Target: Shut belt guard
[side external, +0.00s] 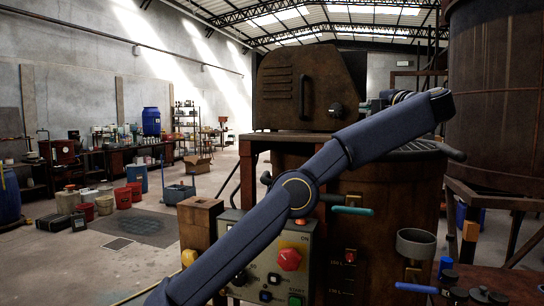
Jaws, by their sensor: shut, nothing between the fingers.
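The belt guard (290,88) appears to be the rusty brown metal cover with louvre slots, a vertical bar handle (303,97) and a dark knob (336,110). It stands upright on top of the rusty machine frame in the upper middle of the side external view. What lies behind it is hidden, and I cannot tell how far open it is. My arm crosses in front of the machine and bends back at the upper right. My gripper (369,106) is small and partly hidden there, shut and empty, to the right of the knob, apparently apart from the guard.
A control box (268,262) with a red knob stands at the lower middle. A teal-handled lever (352,211) and a grey cup (416,244) are on the machine front. A big rusty vat (497,95) is at right. Open floor (150,262) with buckets lies left.

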